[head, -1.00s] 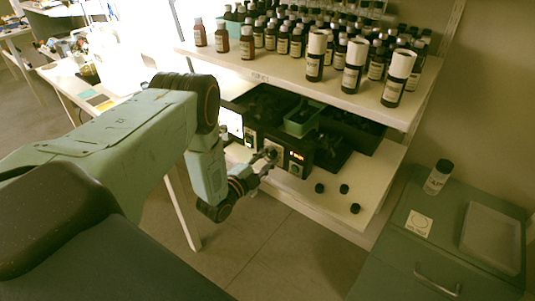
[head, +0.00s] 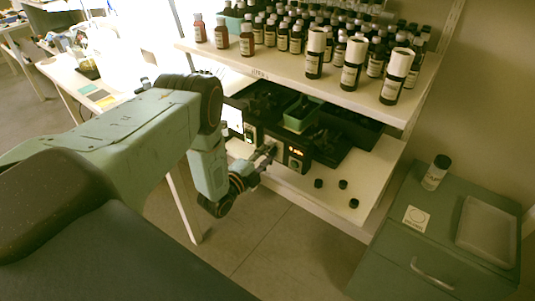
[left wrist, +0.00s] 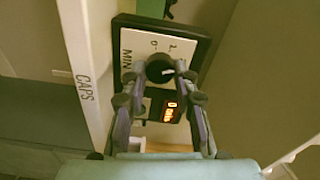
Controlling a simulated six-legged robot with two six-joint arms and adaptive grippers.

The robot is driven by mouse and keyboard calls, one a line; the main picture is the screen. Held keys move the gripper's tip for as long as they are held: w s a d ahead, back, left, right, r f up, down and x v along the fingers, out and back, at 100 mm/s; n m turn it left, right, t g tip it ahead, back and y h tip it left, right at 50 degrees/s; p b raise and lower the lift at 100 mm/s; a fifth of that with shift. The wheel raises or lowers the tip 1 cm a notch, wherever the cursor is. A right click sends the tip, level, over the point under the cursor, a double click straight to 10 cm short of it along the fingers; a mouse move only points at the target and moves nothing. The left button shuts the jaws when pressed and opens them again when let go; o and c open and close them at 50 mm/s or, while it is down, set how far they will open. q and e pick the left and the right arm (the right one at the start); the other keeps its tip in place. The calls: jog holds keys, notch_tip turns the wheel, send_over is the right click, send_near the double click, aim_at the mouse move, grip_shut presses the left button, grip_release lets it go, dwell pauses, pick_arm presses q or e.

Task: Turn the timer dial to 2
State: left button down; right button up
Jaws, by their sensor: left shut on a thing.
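The timer (head: 286,150) is a dark box with a lit orange display on the lower shelf in the head view. In the left wrist view its pale dial plate (left wrist: 140,45) carries the marks MIN, 0 and 2. The black round dial knob (left wrist: 159,69) has a white pointer line. In the head view the left gripper (head: 266,155) reaches the timer's front. My right gripper is out of view.
Several black caps (head: 342,184) lie on the lower shelf right of the timer. A green bin (head: 299,120) stands behind it. Bottles (head: 352,65) crowd the upper shelf above. A cabinet (head: 445,235) with a bottle and tray stands at the right.

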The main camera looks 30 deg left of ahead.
pick_arm(q)
jog(key=c, duration=1)
grip_release()
jog(key=s, duration=0.8)
jog(key=s+a, duration=0.1)
jog(key=s, duration=0.3)
